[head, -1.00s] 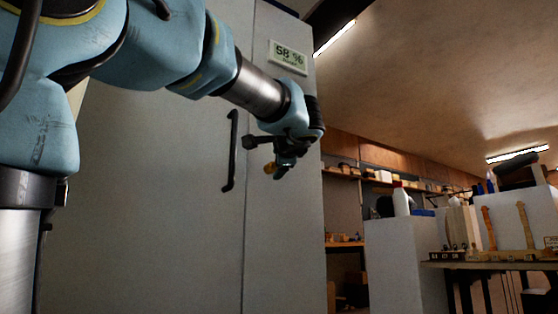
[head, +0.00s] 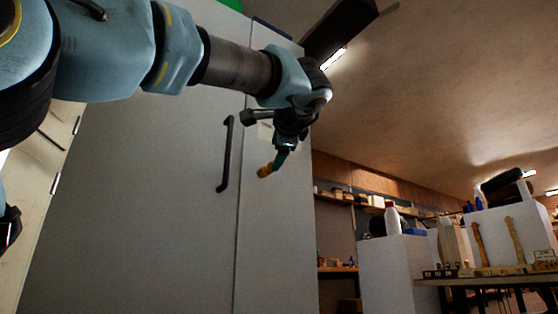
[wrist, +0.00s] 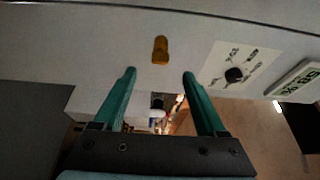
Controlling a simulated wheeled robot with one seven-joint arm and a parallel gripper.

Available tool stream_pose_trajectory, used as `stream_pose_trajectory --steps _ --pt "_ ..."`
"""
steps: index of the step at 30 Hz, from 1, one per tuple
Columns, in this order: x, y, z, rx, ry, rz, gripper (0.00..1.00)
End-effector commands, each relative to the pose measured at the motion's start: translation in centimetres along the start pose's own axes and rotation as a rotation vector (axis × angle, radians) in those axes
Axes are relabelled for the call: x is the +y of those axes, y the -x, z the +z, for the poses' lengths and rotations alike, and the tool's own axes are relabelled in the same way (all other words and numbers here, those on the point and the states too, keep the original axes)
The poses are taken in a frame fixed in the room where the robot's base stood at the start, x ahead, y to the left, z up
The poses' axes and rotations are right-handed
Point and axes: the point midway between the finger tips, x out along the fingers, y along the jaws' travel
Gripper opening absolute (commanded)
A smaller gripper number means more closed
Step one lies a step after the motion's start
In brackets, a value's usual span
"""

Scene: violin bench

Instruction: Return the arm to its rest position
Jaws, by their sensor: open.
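My arm reaches in from the upper left in the head view, in front of a tall grey cabinet (head: 150,180). My gripper (head: 279,163) hangs from its end, with the fingers pointing down. In the wrist view, the two green fingers of the gripper (wrist: 159,75) are spread apart with nothing held between them. A small amber knob (wrist: 160,50) on the cabinet front shows just beyond the fingertips; it also shows in the head view (head: 265,171). I cannot tell whether a finger touches it.
The cabinet has a black vertical handle (head: 226,153). A dial plate (wrist: 224,70) and a percent display (wrist: 298,78) are on its front. At right stand a pale block with a white bottle (head: 392,218) and a workbench (head: 480,281) with violin parts.

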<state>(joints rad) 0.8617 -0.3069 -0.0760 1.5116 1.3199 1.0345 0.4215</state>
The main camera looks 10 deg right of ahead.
Motion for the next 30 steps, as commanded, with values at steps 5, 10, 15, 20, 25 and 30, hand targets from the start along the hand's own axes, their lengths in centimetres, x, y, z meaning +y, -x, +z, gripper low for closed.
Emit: stream_pose_trajectory --steps 5,10,15,20,25,30 --pt "0.2 1.8 -0.1 0.001 0.001 -0.002 0.74" --pt "0.0 2.5 0.0 0.0 0.0 -0.001 0.74" --pt "-0.1 2.5 0.0 0.0 0.0 -0.001 0.74" --pt "1.2 1.3 -0.7 0.002 -0.006 0.039 0.74" --pt "8.2 -3.4 -2.2 -0.002 0.002 0.238 0.74" --pt "19.7 -7.6 -1.0 -0.066 0.109 0.54 0.74"
